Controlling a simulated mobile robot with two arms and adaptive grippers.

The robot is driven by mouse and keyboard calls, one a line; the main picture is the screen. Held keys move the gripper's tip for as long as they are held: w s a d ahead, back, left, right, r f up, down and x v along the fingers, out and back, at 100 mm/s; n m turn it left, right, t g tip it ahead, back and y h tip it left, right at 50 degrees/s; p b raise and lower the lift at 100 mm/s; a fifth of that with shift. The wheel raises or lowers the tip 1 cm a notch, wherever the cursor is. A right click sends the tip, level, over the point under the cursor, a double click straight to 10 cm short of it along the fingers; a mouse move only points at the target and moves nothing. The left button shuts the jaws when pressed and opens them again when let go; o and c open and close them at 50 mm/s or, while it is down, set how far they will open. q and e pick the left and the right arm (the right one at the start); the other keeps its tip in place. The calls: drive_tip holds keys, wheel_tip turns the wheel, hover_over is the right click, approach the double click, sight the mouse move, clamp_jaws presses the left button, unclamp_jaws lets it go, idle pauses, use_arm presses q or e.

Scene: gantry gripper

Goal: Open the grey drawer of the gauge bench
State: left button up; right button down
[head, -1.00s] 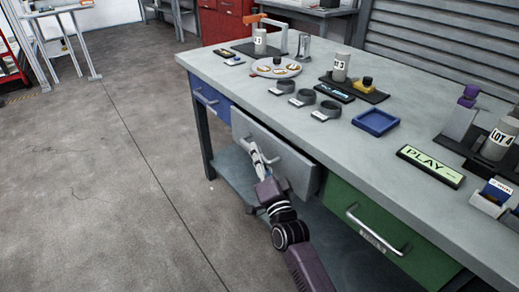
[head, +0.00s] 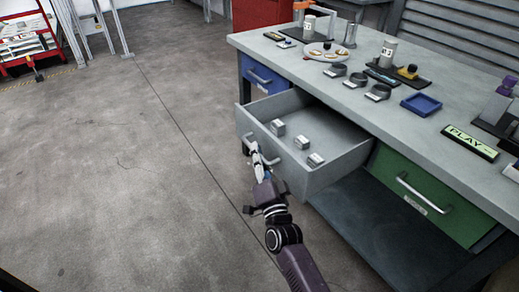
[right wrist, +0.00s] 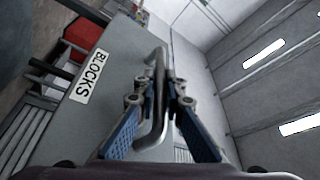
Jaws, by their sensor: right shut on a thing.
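The grey drawer (head: 318,176) of the gauge bench (head: 318,76) is pulled well out, and its inside shows in the head view. Several small grey blocks (head: 298,143) lie in it. My right gripper (head: 256,150) is at the drawer's front and shut on its metal handle (head: 272,155). In the right wrist view the fingers (right wrist: 164,88) close around the bar handle (right wrist: 155,125). The drawer front (right wrist: 115,60) there bears a label (right wrist: 89,77) reading BLOCKS. My left gripper is not in view.
A blue drawer (head: 262,78) is at the left and a green drawer (head: 425,190) at the right, both shut. The bench top holds rings (head: 358,79), a blue tray (head: 421,104) and labelled cylinders (head: 388,52). The floor (head: 130,190) at the left is clear.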

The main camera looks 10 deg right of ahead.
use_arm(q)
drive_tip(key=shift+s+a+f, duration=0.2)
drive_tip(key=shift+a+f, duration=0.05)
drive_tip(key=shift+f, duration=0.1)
use_arm(e)
drive_tip(key=shift+s+a, duration=0.2)
drive_tip(key=shift+a, duration=0.25)
drive_tip(key=c, duration=2)
unclamp_jaws()
drive_tip(key=v, duration=1.2)
drive_tip(key=shift+a, duration=0.1)
